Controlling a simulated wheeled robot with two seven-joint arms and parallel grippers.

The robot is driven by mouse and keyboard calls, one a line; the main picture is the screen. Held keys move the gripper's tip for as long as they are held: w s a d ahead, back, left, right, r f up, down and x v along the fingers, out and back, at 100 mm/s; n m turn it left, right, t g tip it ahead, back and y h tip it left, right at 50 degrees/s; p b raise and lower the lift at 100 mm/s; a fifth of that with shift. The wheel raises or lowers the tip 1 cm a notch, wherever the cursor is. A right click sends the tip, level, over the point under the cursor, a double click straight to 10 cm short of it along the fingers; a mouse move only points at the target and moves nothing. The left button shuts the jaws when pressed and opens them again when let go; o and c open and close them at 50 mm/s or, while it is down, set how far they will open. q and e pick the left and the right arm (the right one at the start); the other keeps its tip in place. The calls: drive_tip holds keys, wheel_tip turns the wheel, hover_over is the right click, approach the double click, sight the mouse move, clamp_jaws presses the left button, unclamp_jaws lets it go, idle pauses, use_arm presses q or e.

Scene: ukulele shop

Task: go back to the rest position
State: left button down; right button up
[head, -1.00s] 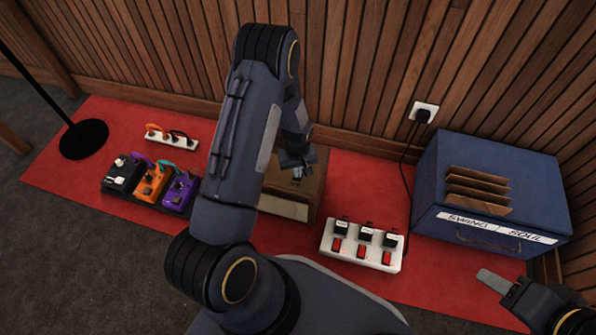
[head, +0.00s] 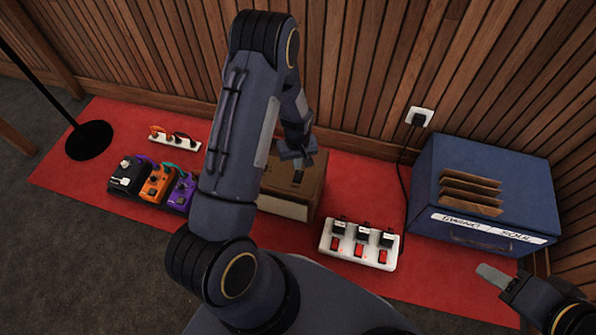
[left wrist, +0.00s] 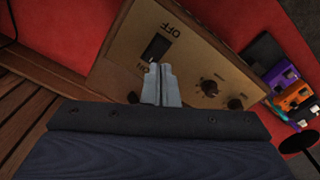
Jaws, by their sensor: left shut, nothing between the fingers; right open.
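My left gripper (head: 298,178) is shut and empty, over the brown wooden box (head: 290,210) on the red mat. In the left wrist view its fingertips (left wrist: 160,68) are together just beside the black rocker switch (left wrist: 156,47) on the box's panel, between the OFF and ON marks. I cannot tell whether they touch the panel. My left forearm hides part of the mat and box in the head view. My right gripper (head: 494,281) is open and empty at the lower right, in front of the blue case; only part of it shows.
Black, orange and purple pedals (head: 154,183) and a white power strip (head: 175,141) lie left of the box. A white switch strip (head: 360,244) lies to its right. A blue case (head: 485,190) stands at the right. A black stand base (head: 89,140) is at the left.

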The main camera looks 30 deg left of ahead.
idle(0.5)
use_arm(q)
drive_tip(key=s+d+r+m+t+h, duration=0.1)
drive_tip(key=s+r, duration=0.2)
drive_tip(key=r, duration=0.9)
drive_tip(key=s+d+r+m+t+h, duration=0.1)
drive_tip(key=s+r+t+h, duration=0.15)
drive_tip(key=r, duration=0.85)
drive_tip(key=s+d+r+m+t, duration=0.1)
drive_tip(key=s+d+r+m, duration=0.3)
drive_tip(key=s, duration=0.5)
drive_tip(key=s+d+r+m+t, duration=0.1)
drive_tip(key=s+r, duration=0.6)
drive_tip(key=s, duration=0.1)
wheel_tip(320, 180, up, 30)
drive_tip(key=p, duration=3)
drive_tip(key=shift+w+d+p, duration=0.15)
drive_tip(key=shift+p, duration=0.2)
